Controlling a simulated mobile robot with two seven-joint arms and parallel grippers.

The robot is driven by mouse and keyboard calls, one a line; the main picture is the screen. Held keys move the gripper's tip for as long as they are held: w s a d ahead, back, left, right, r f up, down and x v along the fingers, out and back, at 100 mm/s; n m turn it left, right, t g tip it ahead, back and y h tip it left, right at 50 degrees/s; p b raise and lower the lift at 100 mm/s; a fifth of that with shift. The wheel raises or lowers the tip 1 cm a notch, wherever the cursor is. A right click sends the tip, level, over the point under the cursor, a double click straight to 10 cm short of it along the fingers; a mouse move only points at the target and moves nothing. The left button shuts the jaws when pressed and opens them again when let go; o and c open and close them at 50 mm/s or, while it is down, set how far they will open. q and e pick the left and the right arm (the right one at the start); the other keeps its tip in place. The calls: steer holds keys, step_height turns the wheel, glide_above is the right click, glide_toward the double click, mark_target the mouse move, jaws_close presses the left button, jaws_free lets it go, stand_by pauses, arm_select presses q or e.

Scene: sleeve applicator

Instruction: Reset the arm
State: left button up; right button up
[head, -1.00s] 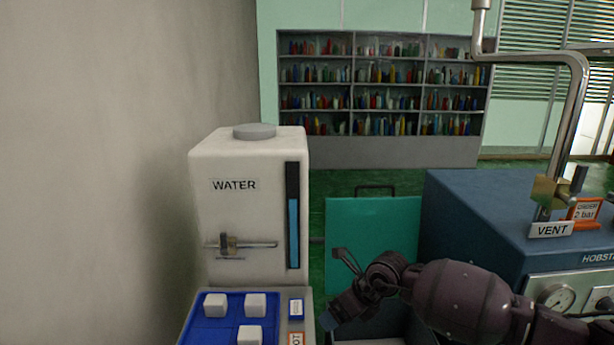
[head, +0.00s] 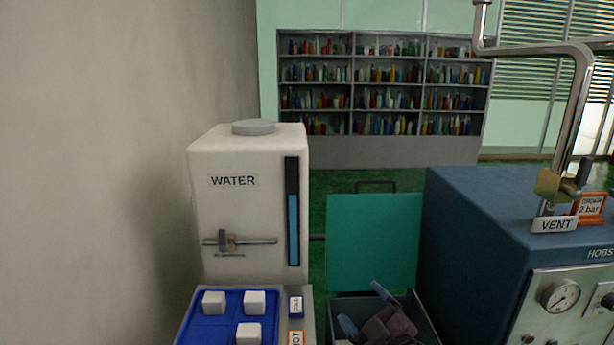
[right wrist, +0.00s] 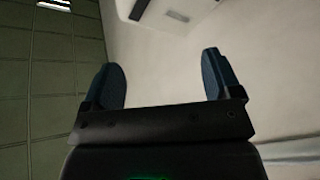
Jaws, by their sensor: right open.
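My right gripper (head: 360,302) shows low in the head view, in front of the open dark bin (head: 424,320), its blue fingers pointing up. In the right wrist view the two blue fingers (right wrist: 162,82) stand wide apart with nothing between them. The rest of my right arm is cut off below the head view. My left arm and gripper are not in view.
Left of the gripper stand the white WATER dispenser (head: 225,160) and a blue tray (head: 232,304) with white cubes. At right is the blue machine (head: 470,225) with a VENT pipe (head: 580,90). A green lid (head: 375,240) stands upright behind the bin.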

arm_select(q)
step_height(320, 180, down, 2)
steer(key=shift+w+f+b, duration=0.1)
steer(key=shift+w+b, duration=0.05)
steer(key=shift+b, duration=0.8)
arm_select(e)
steer(key=s+d+f+m+g+h, duration=0.3)
steer(key=s+d+f+m, duration=0.3)
steer(key=s+f, duration=0.7)
steer(key=s+d+f+m+g+h, duration=0.3)
steer(key=s+d+f+m+h, duration=0.2)
steer(key=s+d+f, duration=0.5)
steer(key=s+f+m, duration=0.1)
steer(key=s+f, duration=0.2)
steer(key=s, duration=0.1)
steer(key=shift+s+d+f+m+h, duration=0.15)
steer(key=shift+s+d+m+h, duration=0.05)
steer(key=shift+s+m+h, duration=0.1)
